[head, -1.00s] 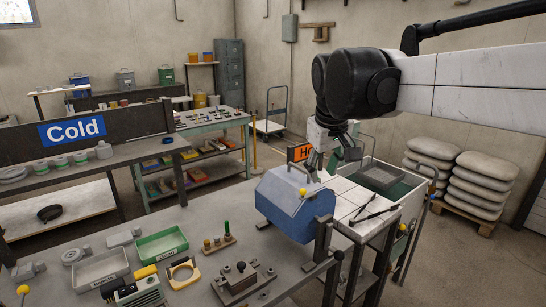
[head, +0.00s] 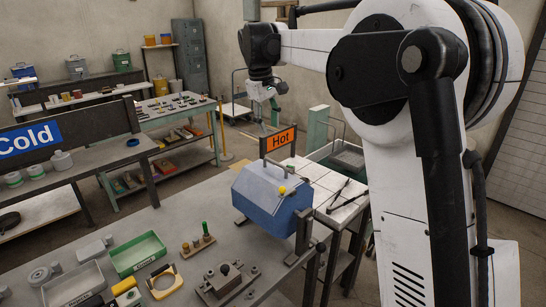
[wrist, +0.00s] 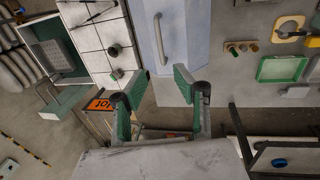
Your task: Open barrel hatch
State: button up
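The blue faceted barrel (head: 262,200) lies across its stand at the right end of the near bench, with a yellow knob (head: 282,190) at its near end. In the wrist view the barrel (wrist: 187,50) shows as a pale blue panel with a grey bar handle (wrist: 160,38), which looks like the hatch handle; I see no open gap. My gripper (head: 270,112) hangs beyond the barrel and the orange "Hot" sign (head: 279,140), apart from both. In the wrist view my gripper (wrist: 159,83) has its green-padded fingers spread, with nothing held between them.
A white tiled top (head: 325,183) with dark tongs (head: 340,193) adjoins the barrel on the right. A green tray (head: 137,252), a grey tray and small parts fill the near bench's left. The "Cold" sign (head: 28,139) stands behind left. My arm blocks the right side.

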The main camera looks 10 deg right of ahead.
jog(key=p, duration=0.2)
send_over(272, 176)
jog(key=w+d, duration=0.1)
jog(key=w, duration=0.1)
notch_tip(272, 176, down, 13)
jog(key=shift+s+d+f, duration=0.1)
jog(key=shift+d, duration=0.05)
jog(key=shift+c, duration=0.2)
grip_shut()
